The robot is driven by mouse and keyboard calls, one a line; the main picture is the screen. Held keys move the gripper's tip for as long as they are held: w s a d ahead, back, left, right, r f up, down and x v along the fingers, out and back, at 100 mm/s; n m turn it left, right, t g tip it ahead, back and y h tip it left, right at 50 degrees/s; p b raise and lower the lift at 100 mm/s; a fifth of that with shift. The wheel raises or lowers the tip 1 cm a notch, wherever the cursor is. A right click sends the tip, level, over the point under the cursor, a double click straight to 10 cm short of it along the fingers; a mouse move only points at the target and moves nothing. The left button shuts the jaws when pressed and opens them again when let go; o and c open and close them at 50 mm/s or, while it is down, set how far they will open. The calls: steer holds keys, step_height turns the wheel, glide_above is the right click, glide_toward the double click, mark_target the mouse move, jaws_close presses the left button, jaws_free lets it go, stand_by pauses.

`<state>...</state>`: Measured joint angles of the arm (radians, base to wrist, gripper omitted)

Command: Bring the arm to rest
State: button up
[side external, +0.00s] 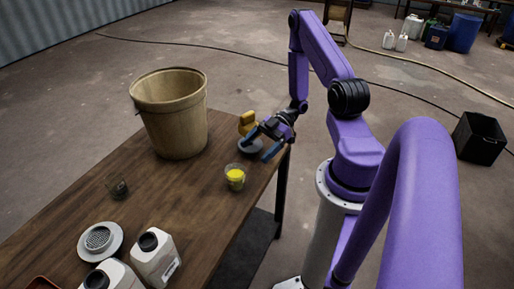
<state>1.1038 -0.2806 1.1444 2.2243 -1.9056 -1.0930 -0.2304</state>
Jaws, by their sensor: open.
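My gripper (261,143) is at the end of my purple arm, low over the right edge of the wooden table (150,213). Its two blue fingers are spread apart, and I see nothing held between them. A yellow object (247,121) stands just behind the fingers, above a dark round piece (249,147) that the gripper partly hides. I cannot tell whether the fingers touch either one. A clear cup with yellow contents (235,178) stands on the table in front of the gripper, apart from it.
A large tan vat (172,115) stands at the table's back. A small glass (117,187), a grey strainer-like dish (99,240) and white jugs (155,257) stand at left and front. The table's middle is clear. A black crate (479,139) is on the floor.

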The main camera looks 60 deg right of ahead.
steer(key=w+a+r+n+h, duration=0.1)
steer(key=w+a+r+h, duration=0.2)
steer(key=w+h, duration=0.25)
steer(key=w+a+r+h, duration=0.3)
steer(key=w+a+h, duration=0.1)
steer(key=w, duration=0.2)
steer(key=s+a+r+m+h, duration=0.1)
steer(key=s+a+r+h, duration=0.2)
steer(key=s+a+r, duration=0.35)
steer(key=s+a+r+g, duration=0.2)
steer(key=s+r, duration=0.1)
steer(key=s, duration=0.6)
steer(key=s+a+r+m+g, duration=0.1)
steer(key=s+r, duration=0.3)
steer(key=s, duration=0.5)
steer(key=shift+a+r+g, duration=0.2)
steer(key=shift+a+g, duration=0.6)
steer(key=shift+g, duration=0.1)
